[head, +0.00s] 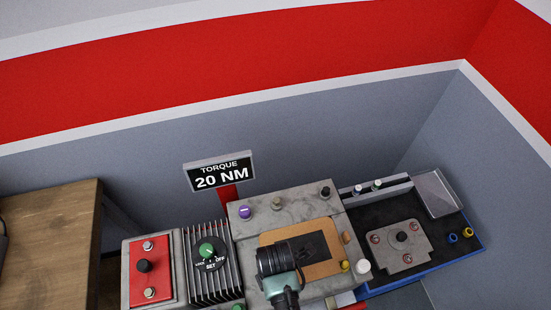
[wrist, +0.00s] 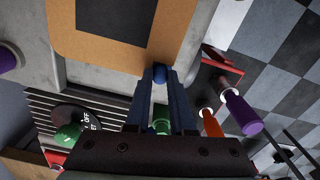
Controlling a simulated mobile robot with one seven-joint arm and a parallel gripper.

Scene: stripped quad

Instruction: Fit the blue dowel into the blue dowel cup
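My gripper (wrist: 159,76) points at the worktop in the wrist view, its two dark fingers almost together at the tips. A round blue end, which looks like the blue dowel (wrist: 159,73), shows between the fingertips, so they appear shut on it. It lies at the edge of the tan panel; whether it touches the panel or the grey block cannot be told. In the head view my wrist covers this spot and the dowel is hidden. I cannot make out the blue dowel cup for certain. A small blue ring (head: 453,238) lies on the dark tray at right.
A tan panel (head: 322,264) lies on the grey block (head: 240,233). A purple knob (head: 245,212) and dark peg (head: 325,192) stand behind. The green dial (head: 207,250) is left. Purple (wrist: 243,112) and orange (wrist: 212,124) cylinders stick out right of my fingers in the wrist view.

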